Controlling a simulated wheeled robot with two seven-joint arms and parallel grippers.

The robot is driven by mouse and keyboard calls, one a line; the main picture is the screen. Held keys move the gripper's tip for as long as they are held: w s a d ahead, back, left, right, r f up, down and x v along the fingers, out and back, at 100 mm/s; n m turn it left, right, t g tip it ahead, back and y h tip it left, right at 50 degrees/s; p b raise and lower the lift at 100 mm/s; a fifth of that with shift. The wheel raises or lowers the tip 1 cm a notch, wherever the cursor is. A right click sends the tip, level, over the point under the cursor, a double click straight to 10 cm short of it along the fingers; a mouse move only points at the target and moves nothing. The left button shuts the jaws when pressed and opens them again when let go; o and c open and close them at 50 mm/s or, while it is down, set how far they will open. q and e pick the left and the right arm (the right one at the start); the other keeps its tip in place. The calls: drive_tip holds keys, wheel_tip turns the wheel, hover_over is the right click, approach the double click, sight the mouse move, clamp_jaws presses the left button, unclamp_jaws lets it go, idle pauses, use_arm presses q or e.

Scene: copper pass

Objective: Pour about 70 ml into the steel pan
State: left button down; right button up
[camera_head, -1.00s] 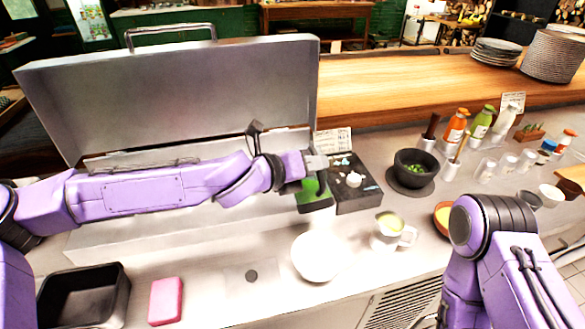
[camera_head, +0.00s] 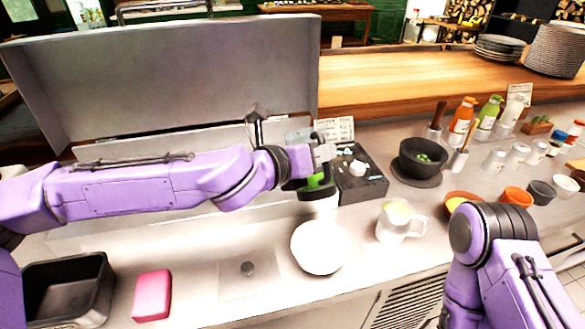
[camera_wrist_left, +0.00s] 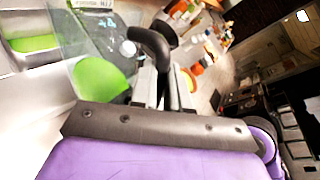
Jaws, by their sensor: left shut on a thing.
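My left gripper (camera_head: 326,155) is shut at the centre of the head view, above the counter. It appears to hold a dark vessel handle. In the left wrist view a black curved handle (camera_wrist_left: 158,48) rises at the jaws, beside a clear vessel with bright green contents (camera_wrist_left: 100,80). The green also shows just below the gripper in the head view (camera_head: 316,180); the arm hides most of the vessel. I cannot make out a steel pan for certain. A pale round vessel (camera_head: 318,247) stands in front of the gripper. My right gripper is out of view.
A dark scale-like box (camera_head: 360,178) stands right of the gripper. A white jug (camera_head: 396,222) and a black mortar (camera_head: 421,160) stand farther right, with several bottles behind. A pink block (camera_head: 151,295) and black tub (camera_head: 68,290) are front left. A raised steel lid (camera_head: 170,85) stands behind my arm.

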use_arm(q)
drive_tip(key=s+d+f+m+t+h+b, duration=0.1)
drive_tip(key=s+f+m+b, duration=0.4)
drive_tip(key=b, duration=1.2)
drive_tip(key=shift+s+d+f+m+t, duration=0.35)
drive_tip(key=shift+d+f+t, duration=0.35)
drive_tip(key=shift+t, duration=0.4)
